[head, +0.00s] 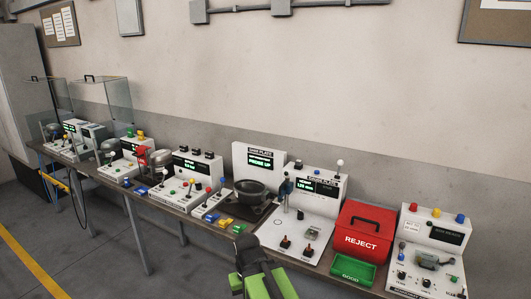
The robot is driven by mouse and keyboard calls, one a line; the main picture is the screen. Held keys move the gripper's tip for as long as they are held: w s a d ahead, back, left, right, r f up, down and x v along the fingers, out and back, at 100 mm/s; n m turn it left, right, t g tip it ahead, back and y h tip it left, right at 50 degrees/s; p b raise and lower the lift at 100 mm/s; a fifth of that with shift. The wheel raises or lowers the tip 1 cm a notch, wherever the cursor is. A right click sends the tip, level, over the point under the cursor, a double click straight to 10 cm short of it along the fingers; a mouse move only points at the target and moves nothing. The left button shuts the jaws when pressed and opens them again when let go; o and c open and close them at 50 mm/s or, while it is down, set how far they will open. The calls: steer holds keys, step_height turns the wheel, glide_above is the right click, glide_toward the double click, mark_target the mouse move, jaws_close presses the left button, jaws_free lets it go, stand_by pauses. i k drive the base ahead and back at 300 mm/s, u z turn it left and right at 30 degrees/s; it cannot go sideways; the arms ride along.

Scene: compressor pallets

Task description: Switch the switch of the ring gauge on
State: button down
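Several white test stations stand in a row on a long bench, and their small labels are mostly too blurred to read. I cannot tell for sure which one is the ring gauge. The far right station (432,232) has coloured buttons, a dark screen and black knobs. My gripper (246,242), dark with green arm parts behind it, is low in the centre, in front of the bench. Its fingers are not clear.
A red REJECT box (364,222) and a green GOOD tray (352,270) sit between the two right stations. Clear covers (100,105) are at the far left. The floor (100,255) before the bench is open.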

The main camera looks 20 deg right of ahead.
mark_target(340, 162)
steer(key=z, duration=0.05)
steer(key=i, duration=1.15)
steer(key=z, duration=0.25)
